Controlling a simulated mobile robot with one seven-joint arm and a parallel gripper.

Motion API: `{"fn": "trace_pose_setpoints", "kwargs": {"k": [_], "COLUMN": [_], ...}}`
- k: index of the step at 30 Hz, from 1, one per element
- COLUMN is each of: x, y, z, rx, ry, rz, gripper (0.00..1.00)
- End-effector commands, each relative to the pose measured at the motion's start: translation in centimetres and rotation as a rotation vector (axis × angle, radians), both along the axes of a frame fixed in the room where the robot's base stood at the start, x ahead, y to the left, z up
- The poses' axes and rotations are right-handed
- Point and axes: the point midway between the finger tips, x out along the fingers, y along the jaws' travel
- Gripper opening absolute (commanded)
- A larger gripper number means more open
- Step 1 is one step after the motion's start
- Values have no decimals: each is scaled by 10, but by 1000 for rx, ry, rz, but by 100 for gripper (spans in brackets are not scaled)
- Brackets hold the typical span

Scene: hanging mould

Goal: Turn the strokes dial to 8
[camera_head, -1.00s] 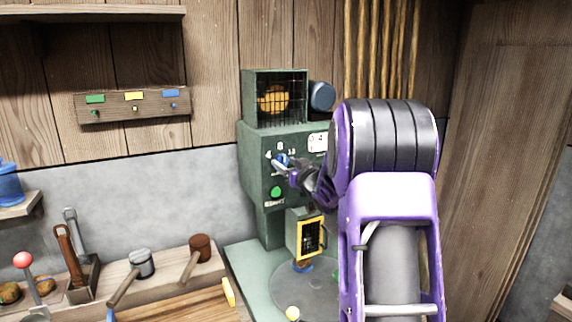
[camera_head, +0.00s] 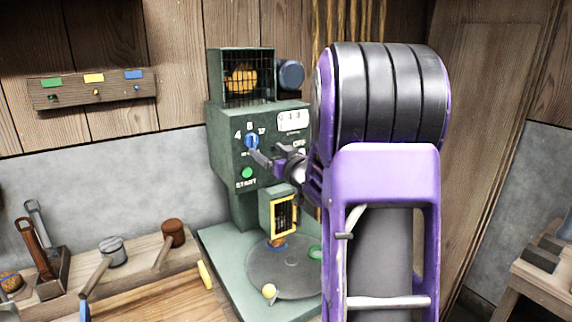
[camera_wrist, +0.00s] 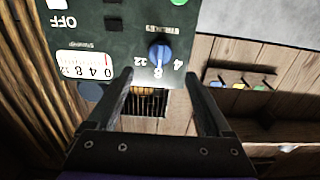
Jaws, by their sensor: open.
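The strokes dial (camera_head: 251,142) is a blue knob on the front of the green machine (camera_head: 222,125), with 4, 8 and 12 marked around it. In the wrist view the dial (camera_wrist: 160,51) appears upside down, and its pale pointer line points at the 8. My gripper (camera_head: 268,156) is open and empty, just to the lower right of the dial in the head view. In the wrist view its two fingers (camera_wrist: 160,82) stand apart, with the dial showing beyond and between them. I see no contact with the knob.
A green START button (camera_head: 247,173) sits below the dial. A white gauge (camera_head: 293,120) is at the upper right of the panel. A wire-fronted cage (camera_head: 241,78) tops the machine. Mallets (camera_head: 172,233) lie on the bench at left.

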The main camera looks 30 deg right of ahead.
Motion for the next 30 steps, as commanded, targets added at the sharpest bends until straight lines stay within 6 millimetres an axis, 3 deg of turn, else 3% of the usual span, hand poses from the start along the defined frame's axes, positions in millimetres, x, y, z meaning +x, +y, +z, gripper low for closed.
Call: {"fn": "trace_pose_setpoints", "kwargs": {"k": [6,12,18,30], "x": [-53,-85,-96,-97], "y": [-3,-4,-3,-3], "z": [0,0,0,0], "rx": [0,0,1,1], "ry": [0,0,0,0], "rz": [-3,-3,0,0], "gripper": [84,84,84,84]}}
